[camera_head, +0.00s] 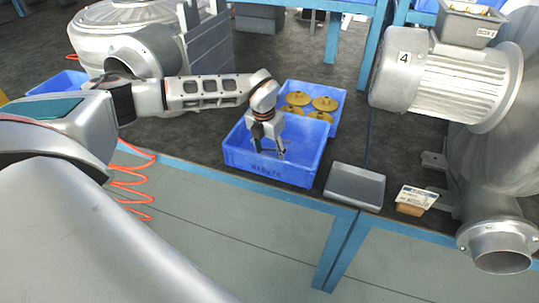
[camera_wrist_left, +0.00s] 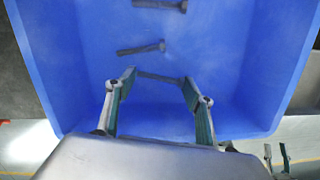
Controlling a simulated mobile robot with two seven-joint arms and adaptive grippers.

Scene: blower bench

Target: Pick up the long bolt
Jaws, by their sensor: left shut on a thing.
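My left gripper (camera_head: 275,150) reaches down into the blue bin (camera_head: 268,173) on the bench. In the left wrist view, its two fingers (camera_wrist_left: 158,80) stand apart with a dark grey bolt (camera_wrist_left: 160,77) spanning lengthwise between their tips; the gripper is shut on this bolt. A second bolt with a head at its right end (camera_wrist_left: 140,48) lies on the bin floor beyond it. A third bolt (camera_wrist_left: 158,4) lies farther off, partly cut by the top edge. My right gripper (camera_wrist_left: 277,157) seems to show small at the lower right of the wrist view, fingers apart, empty.
A second blue bin with brass-coloured round parts (camera_head: 310,104) stands behind. A large blower with a motor (camera_head: 440,85) fills the right side. The bin walls surround my left gripper.

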